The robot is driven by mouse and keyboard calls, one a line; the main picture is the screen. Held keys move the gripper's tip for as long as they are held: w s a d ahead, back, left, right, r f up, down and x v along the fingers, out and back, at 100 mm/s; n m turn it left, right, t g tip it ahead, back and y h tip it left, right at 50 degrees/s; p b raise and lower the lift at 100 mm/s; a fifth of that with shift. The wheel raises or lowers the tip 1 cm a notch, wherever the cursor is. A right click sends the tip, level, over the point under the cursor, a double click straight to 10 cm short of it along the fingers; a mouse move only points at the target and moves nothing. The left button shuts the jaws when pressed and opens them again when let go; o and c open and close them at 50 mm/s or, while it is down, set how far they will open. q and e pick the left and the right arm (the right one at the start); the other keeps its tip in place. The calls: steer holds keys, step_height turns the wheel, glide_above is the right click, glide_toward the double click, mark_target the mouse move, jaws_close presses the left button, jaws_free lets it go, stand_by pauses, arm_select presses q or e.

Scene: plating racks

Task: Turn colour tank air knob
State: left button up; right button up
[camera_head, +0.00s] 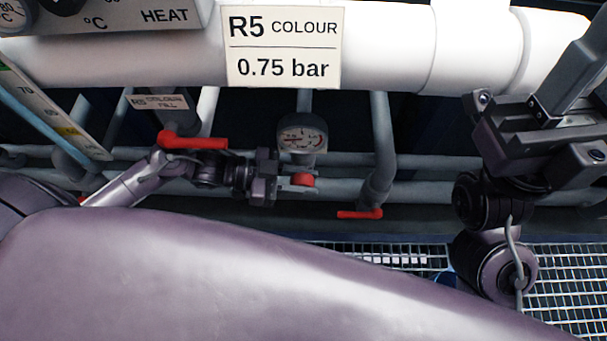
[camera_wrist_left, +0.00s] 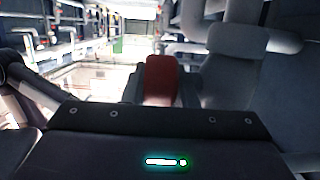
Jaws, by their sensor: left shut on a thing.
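A red knob (camera_head: 303,180) sits under a round pressure gauge (camera_head: 302,138) in the head view. My left gripper (camera_head: 292,181) reaches in from the left and is shut on the knob. In the left wrist view, the red knob (camera_wrist_left: 161,80) stands between the fingers of my left gripper (camera_wrist_left: 160,92). A sign (camera_head: 283,47) above reads "R5 COLOUR 0.75 bar". My right gripper (camera_head: 545,150) is at the right of the head view, away from the knob. Its fingertips do not show clearly.
A thick white pipe (camera_head: 385,45) crosses above the gauge. A red lever handle (camera_head: 195,143) is near my left wrist, and another red handle (camera_head: 360,214) is right of the knob. Grey pipes (camera_head: 383,140) run around them. A metal grating (camera_head: 560,285) lies below.

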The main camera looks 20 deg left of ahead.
arm_select(q)
steer(key=shift+s+f, duration=0.1)
steer(key=o, duration=0.7)
